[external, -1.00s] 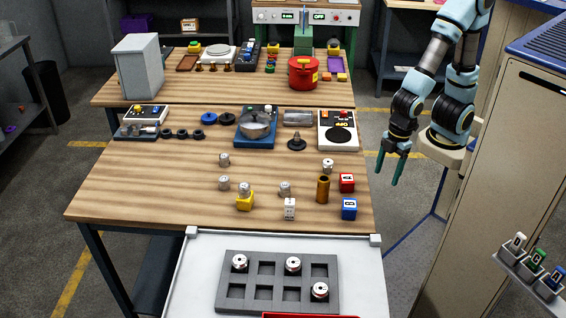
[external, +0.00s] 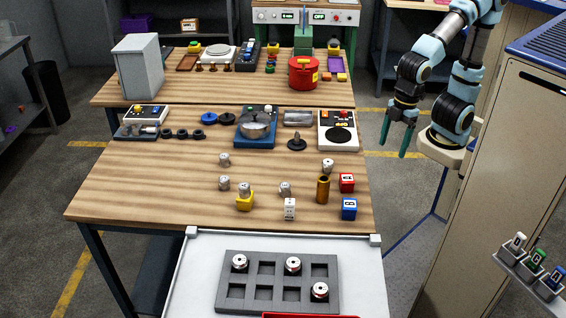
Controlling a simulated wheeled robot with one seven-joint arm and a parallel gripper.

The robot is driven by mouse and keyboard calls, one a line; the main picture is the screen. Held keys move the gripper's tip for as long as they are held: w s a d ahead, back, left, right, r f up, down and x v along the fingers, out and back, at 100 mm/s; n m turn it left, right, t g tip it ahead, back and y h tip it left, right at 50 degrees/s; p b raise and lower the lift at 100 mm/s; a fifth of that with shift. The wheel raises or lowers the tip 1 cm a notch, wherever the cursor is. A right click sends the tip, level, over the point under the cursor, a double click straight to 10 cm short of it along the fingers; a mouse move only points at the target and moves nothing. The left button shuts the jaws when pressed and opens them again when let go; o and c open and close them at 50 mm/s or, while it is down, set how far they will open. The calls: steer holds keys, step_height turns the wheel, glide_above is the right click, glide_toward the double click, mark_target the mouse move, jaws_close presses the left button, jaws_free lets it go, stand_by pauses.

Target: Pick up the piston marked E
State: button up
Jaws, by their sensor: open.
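Several small silver pistons stand on the wooden table: one at the upper left (external: 224,160), one below it (external: 224,183), one at the middle right (external: 285,188) and one near the right edge (external: 328,166). Another piston (external: 244,188) sits on a yellow block (external: 245,203). The letters on the pistons are too small to read, so I cannot tell which is marked E. My gripper (external: 394,148) hangs open and empty to the right of the table, its green fingers pointing down, clear of all pistons.
A brass cylinder (external: 323,190), red block (external: 347,183), blue block (external: 349,208) and white block (external: 289,208) stand near the pistons. A grey tray (external: 249,257) in front holds several round metal parts.

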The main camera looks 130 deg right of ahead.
steer(key=w+d+f+m+t+y+b, duration=0.1)
steer(key=w+d+f+m+y+b, duration=0.3)
steer(key=w+m, duration=0.35)
steer(key=w+d+f+m+y+b, duration=0.2)
steer(key=w+d+f+m+b, duration=0.2)
steer(key=w+d+m, duration=0.4)
steer(key=d+r+m+t+y+b, duration=0.2)
steer(key=d+r+m+t, duration=0.2)
steer(key=d+m, duration=0.3)
steer(key=d+r+m+t+y+b, duration=0.1)
steer(key=d+r+m+t, duration=0.3)
steer(key=d, duration=0.5)
glide_toward(284, 191)
steer(key=shift+w+a+r, duration=0.3)
steer(key=shift+a+r, duration=0.05)
steer(key=shift+r, duration=0.05)
steer(key=p+x, duration=0.1)
steer(key=x, duration=0.3)
steer(key=shift+w+a+f, duration=0.1)
steer(key=shift+a+f, duration=0.1)
steer(key=shift+f, duration=0.1)
steer(key=shift+f+p+x, duration=0.15)
steer(key=shift+p+x, duration=0.2)
steer(key=shift+x, duration=1.15)
steer(key=shift+f+p+x, duration=0.2)
steer(key=shift+p+x, duration=0.1)
steer(key=shift+x, duration=1.25)
steer(key=shift+d, duration=0.2)
